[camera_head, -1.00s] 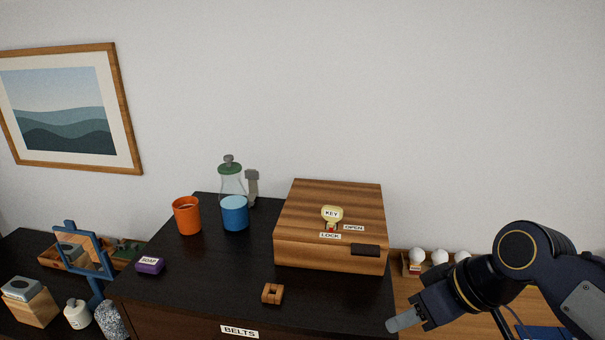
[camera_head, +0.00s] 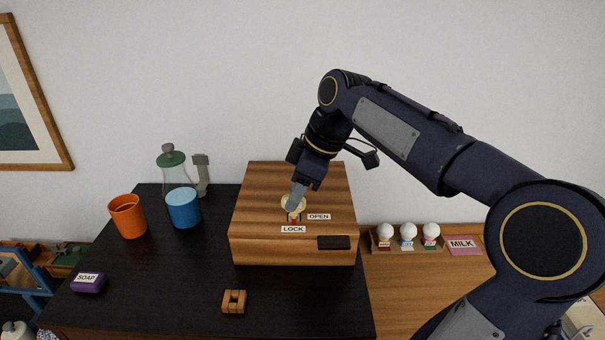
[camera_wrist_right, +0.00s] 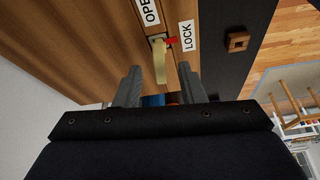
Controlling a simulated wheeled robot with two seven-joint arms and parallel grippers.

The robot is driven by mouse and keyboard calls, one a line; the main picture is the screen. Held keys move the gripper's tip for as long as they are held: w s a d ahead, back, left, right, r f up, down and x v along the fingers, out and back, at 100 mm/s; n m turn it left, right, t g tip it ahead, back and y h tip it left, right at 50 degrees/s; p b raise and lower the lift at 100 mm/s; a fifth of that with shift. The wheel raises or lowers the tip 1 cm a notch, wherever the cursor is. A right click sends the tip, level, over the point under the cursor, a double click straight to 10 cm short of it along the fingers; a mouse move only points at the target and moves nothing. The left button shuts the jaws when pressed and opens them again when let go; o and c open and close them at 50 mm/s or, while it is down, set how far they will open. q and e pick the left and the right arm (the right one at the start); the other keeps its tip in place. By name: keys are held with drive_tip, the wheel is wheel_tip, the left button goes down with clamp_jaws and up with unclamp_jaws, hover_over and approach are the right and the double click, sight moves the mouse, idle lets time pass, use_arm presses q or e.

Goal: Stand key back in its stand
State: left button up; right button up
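The yellow key (camera_head: 298,202) stands in the lock on the top of the wooden box, between the OPEN and LOCK labels; my right fingers partly cover it. My right gripper (camera_head: 294,203) reaches down over the key from above. In the right wrist view the two fingers (camera_wrist_right: 160,70) are apart, with the pale yellow key (camera_wrist_right: 159,62) near their tips; I cannot tell whether either touches it. A small wooden block with a slot (camera_head: 226,302), seemingly the key stand, sits empty on the dark desk in front of the box. My left gripper is out of view.
The wooden box (camera_head: 252,240) has a dark front latch (camera_head: 334,242). Bulbs (camera_head: 408,232) and a MILK card (camera_head: 463,244) lie right. Desk around the block is clear.

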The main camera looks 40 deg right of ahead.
sight(284, 197)
drive_tip(key=shift+x, duration=1)
clamp_jaws()
drive_tip(key=shift+r, duration=0.15)
drive_tip(key=shift+r+p, duration=2)
drive_tip(key=shift+r, duration=1.5)
